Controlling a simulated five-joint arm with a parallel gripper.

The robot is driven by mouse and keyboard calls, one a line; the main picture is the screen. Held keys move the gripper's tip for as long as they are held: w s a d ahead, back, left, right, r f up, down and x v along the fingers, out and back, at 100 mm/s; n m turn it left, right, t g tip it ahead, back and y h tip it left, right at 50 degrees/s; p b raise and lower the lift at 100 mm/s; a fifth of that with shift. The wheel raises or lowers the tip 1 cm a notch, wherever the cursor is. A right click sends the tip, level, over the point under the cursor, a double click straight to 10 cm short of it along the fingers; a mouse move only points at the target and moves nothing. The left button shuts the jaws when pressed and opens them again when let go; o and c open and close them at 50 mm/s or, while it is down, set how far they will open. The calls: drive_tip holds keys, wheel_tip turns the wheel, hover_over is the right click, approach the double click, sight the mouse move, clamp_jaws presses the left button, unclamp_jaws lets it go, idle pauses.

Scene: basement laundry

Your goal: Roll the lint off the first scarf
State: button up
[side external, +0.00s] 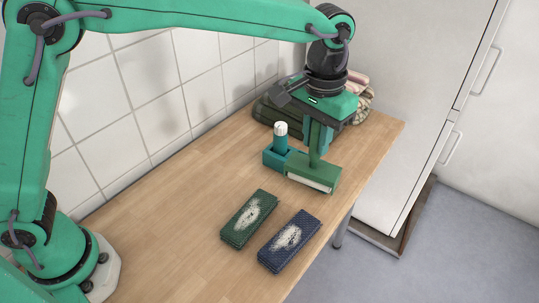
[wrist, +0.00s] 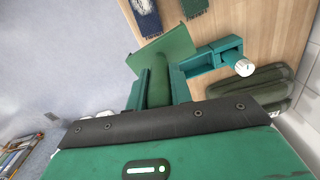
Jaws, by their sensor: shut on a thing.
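Two folded scarves lie side by side on the table, a green one (side external: 240,229) and a dark blue one (side external: 276,257). Each has a pale patch of lint on top. Their fringed ends show at the top of the wrist view, blue (wrist: 147,14) and green (wrist: 192,6). My gripper (side external: 316,145) points down beyond the scarves, shut on the upright handle of a green tool (side external: 313,174). The tool has a wide flat head with a pale underside. In the wrist view the handle (wrist: 159,80) sits between my fingers. I cannot tell whether the head touches the table.
A teal holder (side external: 274,158) with a white-topped cylinder (side external: 281,129) stands close left of the tool. Folded cloths (side external: 268,111) lie behind, near the tiled wall. A grey cabinet (side external: 400,80) stands past the table's far end. The table (side external: 180,220) left of the scarves is clear.

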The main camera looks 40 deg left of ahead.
drive_tip(key=s+a+n, duration=0.4)
drive_tip(key=s, duration=0.3)
drive_tip(key=s+a+n, duration=0.3)
drive_tip(key=s+a, duration=0.1)
drive_tip(key=s, duration=0.4)
drive_tip(key=shift+a+f+n, duration=0.35)
drive_tip(key=shift+f+n, duration=0.05)
drive_tip(key=shift+f, duration=0.15)
